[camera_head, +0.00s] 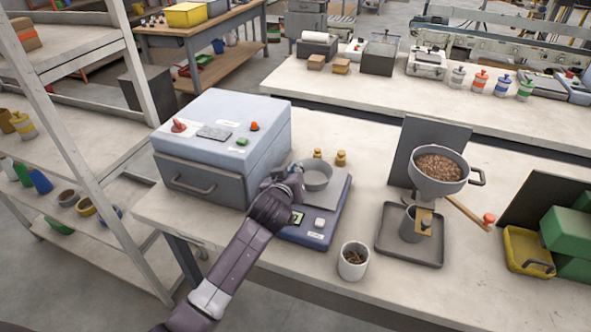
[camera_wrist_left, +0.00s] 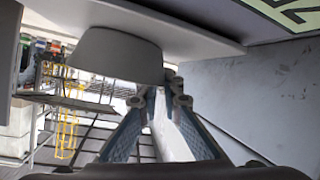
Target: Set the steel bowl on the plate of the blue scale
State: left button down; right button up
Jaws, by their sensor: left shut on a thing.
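The steel bowl (camera_head: 318,177) is a small grey bowl over the plate (camera_head: 334,191) of the blue scale (camera_head: 306,234). My left gripper (camera_head: 297,178) comes in from the left side of the bowl and is shut on its wall. In the left wrist view the picture is turned over: the bowl (camera_wrist_left: 115,54) shows against the pale scale plate (camera_wrist_left: 208,38), with the fingertips (camera_wrist_left: 160,98) at its rim. The bowl looks upright and at or very near the plate; I cannot tell whether they touch. My right gripper is not in view.
A grey-blue machine (camera_head: 222,145) stands close left of the scale. Two brass weights (camera_head: 340,158) stand behind the bowl. A white cup of pellets (camera_head: 353,262) is in front. A pellet-filled hopper (camera_head: 439,170) stands over a dark tray (camera_head: 410,252) at right.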

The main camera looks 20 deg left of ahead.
pick_arm(q)
jog(key=c, duration=2.1)
grip_release()
jog(key=shift+f, duration=0.1)
jog(key=shift+s+d+r, duration=0.1)
jog(key=shift+s+r, duration=0.2)
jog(key=shift+s, duration=0.2)
jog(key=v, duration=1.1)
jog(key=shift+r+b, duration=0.1)
jog(key=shift+b, duration=0.3)
